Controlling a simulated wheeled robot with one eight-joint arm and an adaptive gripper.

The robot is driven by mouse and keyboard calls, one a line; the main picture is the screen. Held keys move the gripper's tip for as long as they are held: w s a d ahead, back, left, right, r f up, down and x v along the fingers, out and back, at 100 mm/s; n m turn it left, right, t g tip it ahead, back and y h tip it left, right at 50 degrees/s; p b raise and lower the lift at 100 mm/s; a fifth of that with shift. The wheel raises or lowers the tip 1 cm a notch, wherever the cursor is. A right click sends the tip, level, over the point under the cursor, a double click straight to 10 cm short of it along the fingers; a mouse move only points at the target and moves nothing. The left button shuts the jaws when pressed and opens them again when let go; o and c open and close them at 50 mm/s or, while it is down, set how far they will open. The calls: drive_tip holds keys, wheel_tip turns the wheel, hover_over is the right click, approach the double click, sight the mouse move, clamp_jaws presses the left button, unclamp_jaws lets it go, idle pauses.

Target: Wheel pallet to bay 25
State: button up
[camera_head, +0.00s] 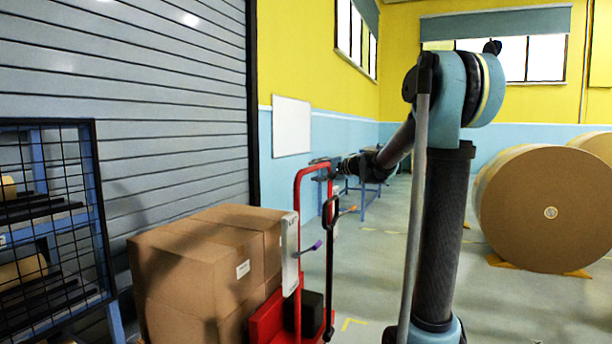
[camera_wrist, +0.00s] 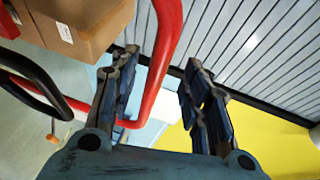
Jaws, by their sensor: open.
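A red pallet truck (camera_head: 298,235) stands left of centre, with brown cartons (camera_head: 205,262) stacked on its left side. The pallet under the cartons is not visible. The truck's red tube frame rises to a bend at the top, and a black loop handle (camera_head: 329,214) stands beside it. My gripper (camera_head: 322,163) is at the top of this frame. In the wrist view my gripper (camera_wrist: 160,78) has its two fingers spread, with the red tube (camera_wrist: 166,55) showing between them and not clamped. Whether a finger touches it I cannot tell. No bay number is readable.
A wire-mesh rack (camera_head: 48,215) stands at the left before a grey roller shutter (camera_head: 130,110). Large kraft rolls (camera_head: 540,210) sit on yellow chocks at the right. A blue table (camera_head: 367,190) stands behind the truck. Grey floor is open between truck and rolls.

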sight(309, 171)
drive_tip(key=shift+x, duration=3.6)
drive_tip(key=shift+c, duration=0.6)
